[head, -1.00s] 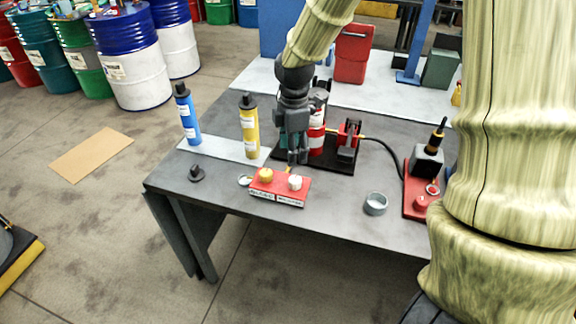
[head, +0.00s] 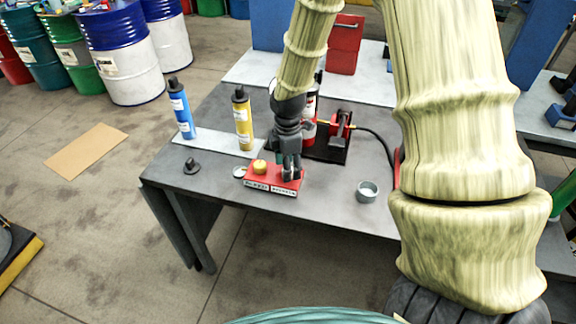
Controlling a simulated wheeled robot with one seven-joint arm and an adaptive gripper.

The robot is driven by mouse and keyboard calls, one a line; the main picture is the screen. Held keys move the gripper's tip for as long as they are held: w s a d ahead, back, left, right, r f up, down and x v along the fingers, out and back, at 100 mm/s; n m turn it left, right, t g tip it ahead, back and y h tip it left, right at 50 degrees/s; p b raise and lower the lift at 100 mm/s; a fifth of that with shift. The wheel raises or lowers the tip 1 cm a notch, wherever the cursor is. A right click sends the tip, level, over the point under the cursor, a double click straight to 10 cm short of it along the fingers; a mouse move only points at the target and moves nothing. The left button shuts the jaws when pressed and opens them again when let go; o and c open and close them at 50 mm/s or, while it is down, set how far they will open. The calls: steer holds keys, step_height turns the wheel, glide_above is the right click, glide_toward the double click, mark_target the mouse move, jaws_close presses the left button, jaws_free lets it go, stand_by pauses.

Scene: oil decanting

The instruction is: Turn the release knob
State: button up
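A red control box (head: 273,175) sits near the front edge of the dark table. A yellow knob (head: 259,167) is on its left top, with small white labels on the front face, too small to read surely. My gripper (head: 291,175) points down at the right end of the box, where the white knob sits. Its fingers hide most or all of that knob. I cannot tell whether they touch it or are closed around it.
Blue (head: 181,110) and yellow (head: 243,120) bottles stand on a pale strip behind the box. A red pump device (head: 339,127) with a black hose is behind right. A grey cup (head: 367,192) stands right; a small black part (head: 192,167) lies left.

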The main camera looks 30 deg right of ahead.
steer(key=shift+s+f, duration=0.15)
steer(key=shift+f, duration=0.1)
steer(key=shift+f, duration=0.1)
steer(key=shift+c, duration=0.4)
steer(key=c, duration=1)
steer(key=shift+o, duration=0.2)
